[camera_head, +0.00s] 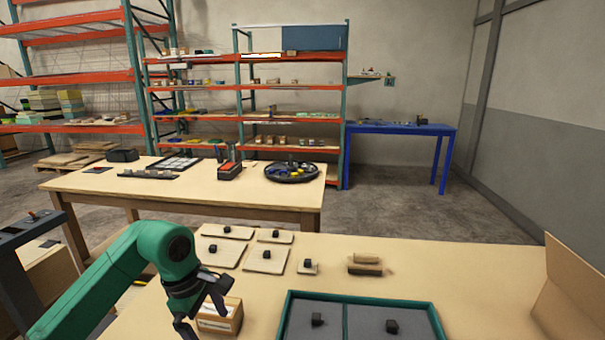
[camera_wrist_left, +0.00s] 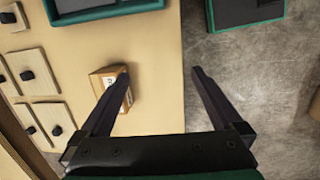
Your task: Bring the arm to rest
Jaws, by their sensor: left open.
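My left arm comes in from the left in the head view, and its dark gripper (camera_head: 203,312) hangs over the left edge of the near table (camera_head: 450,270). In the left wrist view the fingers (camera_wrist_left: 160,78) are spread apart with nothing between them; the table edge and grey floor show below. A small cardboard box (camera_head: 222,318) with a white label stands on the table beside the gripper, partly hidden by it. In the left wrist view the box (camera_wrist_left: 103,78) lies partly behind one finger. My right gripper is not in view.
A teal-rimmed tray (camera_head: 365,298) with two grey compartments, each holding a black knob, is at the front. Several beige plates with black knobs (camera_head: 265,259) lie behind it. An open cardboard box (camera_head: 570,300) stands at right. A second table (camera_head: 200,194) is farther back.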

